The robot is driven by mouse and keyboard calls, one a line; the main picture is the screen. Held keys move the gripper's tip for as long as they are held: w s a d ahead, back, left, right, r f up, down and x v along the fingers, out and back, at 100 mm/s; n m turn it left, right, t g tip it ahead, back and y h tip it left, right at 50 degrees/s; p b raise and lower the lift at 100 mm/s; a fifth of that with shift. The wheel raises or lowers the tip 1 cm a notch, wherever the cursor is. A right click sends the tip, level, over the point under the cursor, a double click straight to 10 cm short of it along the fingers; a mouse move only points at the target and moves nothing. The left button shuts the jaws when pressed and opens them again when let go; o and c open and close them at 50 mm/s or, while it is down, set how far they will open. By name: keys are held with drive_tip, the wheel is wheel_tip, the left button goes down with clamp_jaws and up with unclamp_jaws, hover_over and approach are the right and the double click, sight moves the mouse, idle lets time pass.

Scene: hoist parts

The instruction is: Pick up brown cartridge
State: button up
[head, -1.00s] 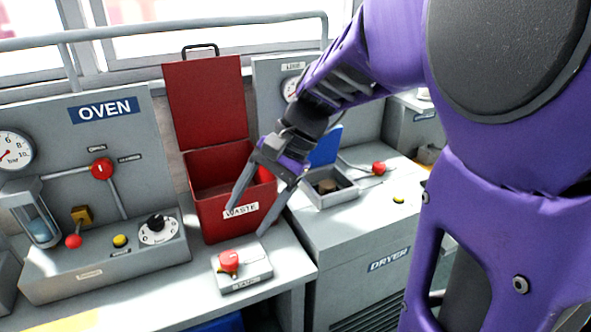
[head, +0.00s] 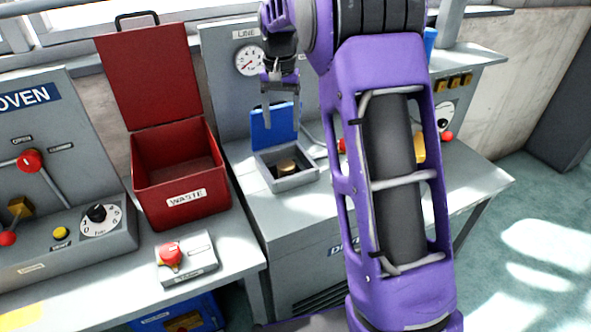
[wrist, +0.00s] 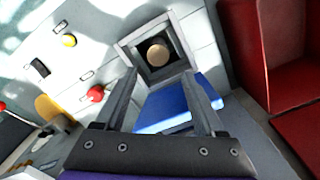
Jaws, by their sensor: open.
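The brown cartridge (head: 287,167) is a small round piece inside the square grey open box (head: 307,177) on the dryer top. The wrist view shows it as a tan disc (wrist: 157,52) in the dark opening. The box's blue lid (head: 275,125) stands raised behind it, and also shows in the wrist view (wrist: 182,103). My gripper (head: 281,118) is open and empty, with its fingers pointing down above the box, apart from the cartridge. In the wrist view the cartridge lies beyond the gap between the fingertips (wrist: 160,76).
An open red waste bin (head: 180,215) stands left of the box. A small grey unit with a red button (head: 170,254) sits in front of the bin. Red knobs and a yellow button (wrist: 69,40) lie on the dryer's other side. A gauge panel (head: 225,80) stands behind.

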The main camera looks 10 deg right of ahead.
sight(286, 165)
drive_tip(key=f, duration=0.6)
drive_tip(key=f+b, duration=0.1)
drive_tip(key=f, duration=0.4)
drive_tip(key=w+d+f+b, duration=0.1)
drive_tip(key=f, duration=0.5)
drive_tip(key=shift+f, duration=0.3)
drive_tip(key=shift+w, duration=0.1)
drive_tip(key=c, duration=1.1)
drive_tip(key=shift+r, duration=0.1)
